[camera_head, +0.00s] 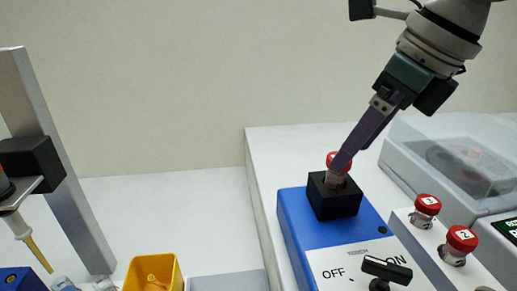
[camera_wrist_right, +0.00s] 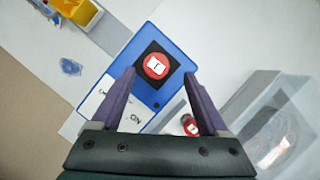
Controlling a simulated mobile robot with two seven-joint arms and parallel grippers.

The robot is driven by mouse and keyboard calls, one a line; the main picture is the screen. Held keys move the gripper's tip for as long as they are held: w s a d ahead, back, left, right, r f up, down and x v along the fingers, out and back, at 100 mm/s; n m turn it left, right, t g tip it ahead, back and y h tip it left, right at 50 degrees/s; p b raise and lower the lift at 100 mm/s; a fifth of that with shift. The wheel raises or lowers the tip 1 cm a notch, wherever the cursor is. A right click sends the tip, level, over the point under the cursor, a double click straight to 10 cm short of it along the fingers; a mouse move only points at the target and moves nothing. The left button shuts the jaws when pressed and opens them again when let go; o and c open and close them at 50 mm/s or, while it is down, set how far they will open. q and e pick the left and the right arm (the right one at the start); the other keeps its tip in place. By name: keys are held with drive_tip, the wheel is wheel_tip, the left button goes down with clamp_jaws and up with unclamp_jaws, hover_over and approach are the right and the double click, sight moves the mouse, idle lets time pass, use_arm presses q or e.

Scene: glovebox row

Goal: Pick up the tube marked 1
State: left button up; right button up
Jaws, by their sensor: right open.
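A tube with a red cap (camera_head: 335,157) stands in the black holder (camera_head: 335,199) on top of the blue device. In the right wrist view its red cap (camera_wrist_right: 156,66) has a white label that appears to read 1. My right gripper (camera_head: 343,164) comes down from the upper right with purple fingers at the cap, one of them partly hiding it in the head view. In the right wrist view the gripper (camera_wrist_right: 161,80) is open, with the cap between and slightly beyond its fingertips. I cannot tell whether either finger touches it. My left gripper is not in view.
The blue device (camera_head: 296,218) has an OFF/ON panel and a black knob (camera_head: 387,270). Two other red-capped tubes (camera_head: 427,204) (camera_head: 461,239) stand in a white rack to its right, near a clear-lidded machine (camera_head: 465,165). A yellow bin (camera_head: 153,272) and a stand (camera_head: 60,160) are left.

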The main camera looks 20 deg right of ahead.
sight(335, 181)
drive_tip(key=x, duration=0.4)
drive_tip(key=shift+w+a+f, duration=0.1)
drive_tip(key=shift+a, duration=0.25)
clamp_jaws()
